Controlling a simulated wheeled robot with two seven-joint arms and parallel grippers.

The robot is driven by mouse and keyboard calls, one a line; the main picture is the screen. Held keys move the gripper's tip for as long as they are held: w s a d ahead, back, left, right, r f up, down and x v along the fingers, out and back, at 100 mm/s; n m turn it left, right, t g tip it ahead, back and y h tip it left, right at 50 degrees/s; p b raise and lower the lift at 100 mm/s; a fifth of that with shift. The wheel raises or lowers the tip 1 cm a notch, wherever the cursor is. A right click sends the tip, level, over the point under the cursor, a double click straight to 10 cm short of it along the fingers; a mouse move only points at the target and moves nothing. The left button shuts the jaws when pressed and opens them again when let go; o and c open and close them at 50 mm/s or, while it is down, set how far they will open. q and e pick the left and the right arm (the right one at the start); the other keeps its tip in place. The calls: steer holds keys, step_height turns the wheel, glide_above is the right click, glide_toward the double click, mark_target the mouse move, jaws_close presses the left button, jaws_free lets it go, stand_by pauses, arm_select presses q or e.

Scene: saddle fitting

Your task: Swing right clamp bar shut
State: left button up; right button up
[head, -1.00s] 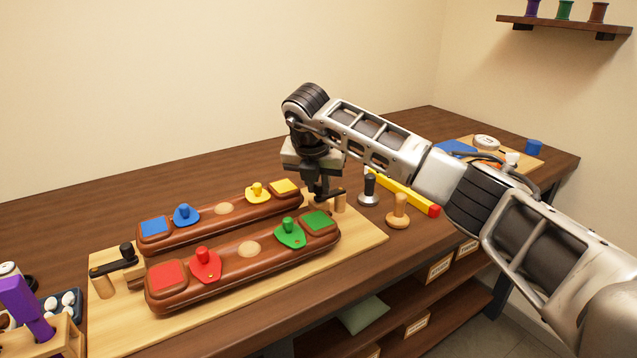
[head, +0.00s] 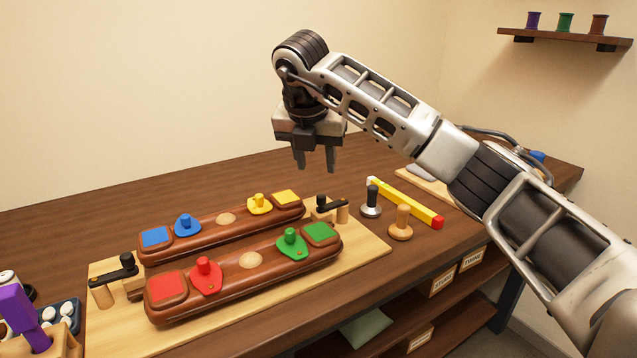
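The right clamp bar (head: 333,206) is a short black bar on wooden posts at the right end of the two brown saddle bars. It lies from its pivot by the bars' ends across to the wooden post (head: 342,214) on its right. The left clamp bar (head: 115,273) is a similar black bar on a post at the left end. My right gripper (head: 315,166) hangs in the air above and behind the right clamp, pointing down, fingers apart with nothing between them. My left gripper is out of view.
The front saddle bar (head: 215,288) bears red and green pieces, the rear bar (head: 185,245) blue and yellow ones. A dark-handled tool (head: 371,202), a wooden-handled tool (head: 400,224) and a yellow level (head: 405,202) stand or lie to the right. Bare table lies behind.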

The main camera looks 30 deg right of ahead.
steer(key=v, duration=0.6)
stand_by(0.4)
